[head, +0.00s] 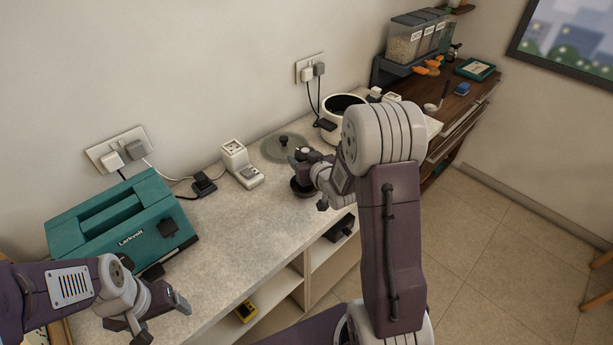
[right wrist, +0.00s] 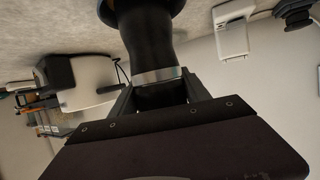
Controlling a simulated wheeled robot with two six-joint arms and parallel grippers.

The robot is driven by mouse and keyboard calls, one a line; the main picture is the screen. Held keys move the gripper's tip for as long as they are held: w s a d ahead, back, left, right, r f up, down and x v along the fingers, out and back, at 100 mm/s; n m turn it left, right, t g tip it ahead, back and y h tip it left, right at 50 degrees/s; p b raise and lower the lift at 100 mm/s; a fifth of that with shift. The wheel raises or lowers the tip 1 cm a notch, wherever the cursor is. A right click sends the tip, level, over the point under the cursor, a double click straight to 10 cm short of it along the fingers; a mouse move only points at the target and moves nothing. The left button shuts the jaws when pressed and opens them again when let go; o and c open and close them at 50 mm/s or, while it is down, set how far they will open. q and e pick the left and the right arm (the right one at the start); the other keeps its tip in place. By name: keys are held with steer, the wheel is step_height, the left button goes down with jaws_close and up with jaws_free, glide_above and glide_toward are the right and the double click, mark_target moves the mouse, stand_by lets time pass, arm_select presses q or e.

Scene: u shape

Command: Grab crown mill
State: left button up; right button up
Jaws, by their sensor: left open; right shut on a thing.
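The crown mill is a dark, waisted mill with a silver band. In the right wrist view the mill (right wrist: 148,40) runs from its wide base at the top edge into my jaws. In the head view its round dark base (head: 303,188) shows on or just above the counter; I cannot tell if it touches. My right gripper (head: 318,172) is shut on the mill, and its fingers (right wrist: 160,95) are on either side of it near the silver band. My left gripper (head: 158,318) is open and empty at the counter's front left.
A teal toaster-like box (head: 125,222) stands at the left of the counter (head: 235,230). A glass lid (head: 280,149) with a black knob and a white cooker (head: 333,116) are behind the mill. A white device (head: 240,163) stands near the wall. The counter's front middle is clear.

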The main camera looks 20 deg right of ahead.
mark_target(302, 146)
arm_select(q)
steer(key=shift+w+f, duration=0.15)
steer(key=shift+w, duration=0.2)
arm_select(e)
steer(key=shift+w+a+f, duration=0.1)
steer(key=shift+w+f, duration=0.1)
steer(key=shift+w, duration=0.1)
jaws_close()
arm_select(q)
steer(key=shift+w+a, duration=0.1)
steer(key=shift+w, duration=0.05)
arm_select(e)
steer(key=shift+w+f, duration=0.1)
arm_select(q)
steer(key=shift+r, duration=0.25)
arm_select(e)
step_height(302, 146, up, 4)
steer(key=shift+w+r, duration=0.15)
steer(key=shift+r, duration=0.05)
arm_select(q)
step_height(302, 146, up, 3)
steer(key=p, duration=0.3)
steer(key=shift+p, duration=0.3)
arm_select(e)
steer(key=s+d+r, duration=0.1)
steer(key=d+r, duration=0.5)
steer(key=d, duration=0.5)
steer(key=shift+d+r, duration=0.4)
